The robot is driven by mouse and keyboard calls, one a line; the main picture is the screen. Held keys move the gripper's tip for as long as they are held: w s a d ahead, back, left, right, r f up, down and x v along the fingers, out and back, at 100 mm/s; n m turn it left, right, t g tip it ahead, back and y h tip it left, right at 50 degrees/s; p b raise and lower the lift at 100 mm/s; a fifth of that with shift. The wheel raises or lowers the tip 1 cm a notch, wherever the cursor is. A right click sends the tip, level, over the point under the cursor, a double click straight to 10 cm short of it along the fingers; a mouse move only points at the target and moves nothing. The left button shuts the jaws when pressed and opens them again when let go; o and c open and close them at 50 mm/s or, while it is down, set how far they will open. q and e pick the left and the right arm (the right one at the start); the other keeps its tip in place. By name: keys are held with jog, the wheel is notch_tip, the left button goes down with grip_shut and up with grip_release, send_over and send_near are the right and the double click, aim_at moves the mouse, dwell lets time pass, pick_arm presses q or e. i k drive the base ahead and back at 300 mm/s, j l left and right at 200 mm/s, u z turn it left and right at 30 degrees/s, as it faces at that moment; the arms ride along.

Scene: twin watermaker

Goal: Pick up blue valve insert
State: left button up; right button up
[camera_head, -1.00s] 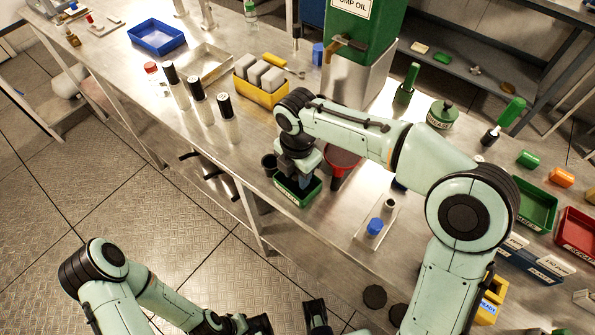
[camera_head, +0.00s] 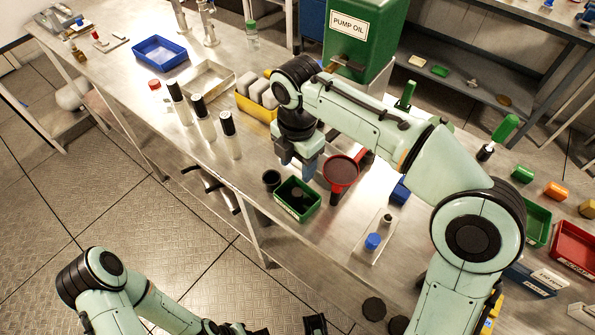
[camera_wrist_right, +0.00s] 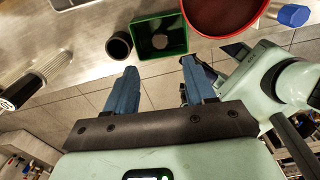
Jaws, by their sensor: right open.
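A blue cap-like piece, which I take as the blue valve insert (camera_head: 373,242), stands on a clear tray (camera_head: 365,255) near the table's front edge. It also shows at the top right of the right wrist view (camera_wrist_right: 292,15). My right gripper (camera_head: 298,172) is open, with nothing between its blue fingers (camera_wrist_right: 155,85). It is above the table near the green bin (camera_head: 283,207), up and left of the blue insert and apart from it. A grey round piece (camera_wrist_right: 160,41) lies in the bin. My left gripper (camera_head: 240,328) is cut off at the bottom edge.
A red funnel (camera_head: 341,170) and a black cup (camera_head: 271,180) flank the green bin. A darker blue block (camera_head: 400,191) lies beyond the tray. Several black-capped bottles (camera_head: 203,118) stand to the left. Two dark discs (camera_head: 374,308) lie at the front edge.

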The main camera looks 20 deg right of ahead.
aim_at(373, 240)
jog(key=k, duration=1)
